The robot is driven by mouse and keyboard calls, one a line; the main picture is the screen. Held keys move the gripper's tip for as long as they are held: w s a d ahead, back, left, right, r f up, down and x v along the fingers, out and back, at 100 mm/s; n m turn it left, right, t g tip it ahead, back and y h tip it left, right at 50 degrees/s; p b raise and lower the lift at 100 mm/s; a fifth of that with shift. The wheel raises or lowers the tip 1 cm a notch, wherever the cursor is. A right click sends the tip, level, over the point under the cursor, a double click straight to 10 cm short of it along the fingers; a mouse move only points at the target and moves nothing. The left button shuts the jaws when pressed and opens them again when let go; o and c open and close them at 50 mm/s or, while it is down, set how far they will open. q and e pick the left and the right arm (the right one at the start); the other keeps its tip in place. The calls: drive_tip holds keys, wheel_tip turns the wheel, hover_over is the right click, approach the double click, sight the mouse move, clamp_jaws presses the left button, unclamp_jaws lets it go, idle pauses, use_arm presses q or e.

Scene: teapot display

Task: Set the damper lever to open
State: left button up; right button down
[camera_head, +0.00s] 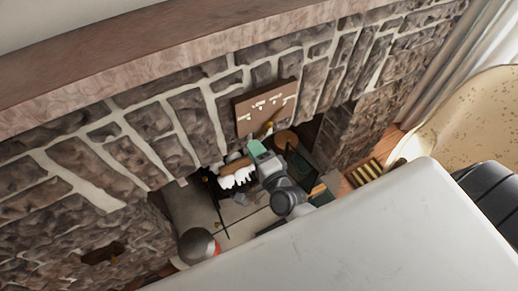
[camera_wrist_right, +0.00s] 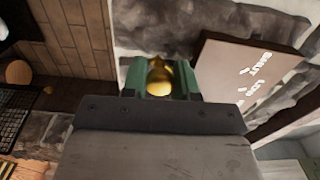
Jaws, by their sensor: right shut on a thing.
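The damper lever (camera_wrist_right: 158,78) shows as a rounded brass-coloured piece between the green fingers of my right gripper (camera_wrist_right: 160,80) in the right wrist view. The fingers are shut on it. In the head view my right gripper (camera_head: 258,148) is at the fireplace, just below a brown plaque (camera_head: 266,107) with white lettering. A small part of the brass lever (camera_head: 269,127) shows beside the fingers there. The rest of the lever is hidden. My left gripper is not in view.
The stone fireplace wall (camera_head: 185,115) surrounds the plaque, with a wooden mantel (camera_head: 150,55) above. Below are a grey cylinder (camera_head: 190,205) and a dark-grey and red rounded object (camera_head: 198,246). A yellow chair (camera_head: 470,115) stands at the right.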

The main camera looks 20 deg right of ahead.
drive_tip(key=shift+a+r+m, duration=0.1)
drive_tip(key=shift+r+m, duration=0.1)
drive_tip(key=shift+m, duration=0.2)
drive_tip(key=c, duration=0.8)
unclamp_jaws()
drive_tip(key=shift+c, duration=0.2)
drive_tip(key=s+b, duration=0.1)
drive_tip(key=s, duration=0.9)
drive_tip(key=shift+s+d, duration=0.4)
